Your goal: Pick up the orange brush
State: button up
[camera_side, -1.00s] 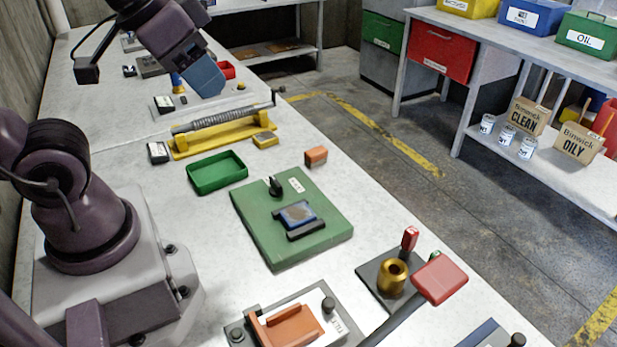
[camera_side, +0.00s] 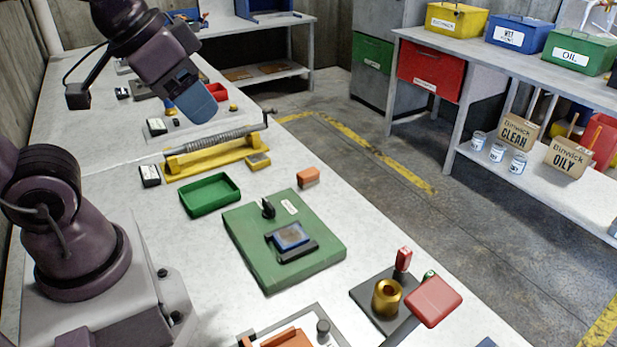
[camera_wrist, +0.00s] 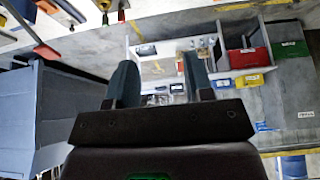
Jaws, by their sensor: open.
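The orange block that looks like the brush (camera_side: 308,177) lies on the pale bench in the side view, just beyond the far right corner of the green board (camera_side: 255,262). It is small, and its bristles cannot be made out. My gripper (camera_side: 200,108) is up and to the left of it in the picture, above the bench beyond the yellow spring stand. In the wrist view my gripper (camera_wrist: 160,80) shows two separated fingers with nothing between them. I cannot pick out the brush in the wrist view.
A brass cup (camera_side: 388,297) and a red-ended lever (camera_side: 434,302) stand at the near right. Bench between tray and brush is clear.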

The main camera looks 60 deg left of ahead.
jog(key=o, duration=0.7)
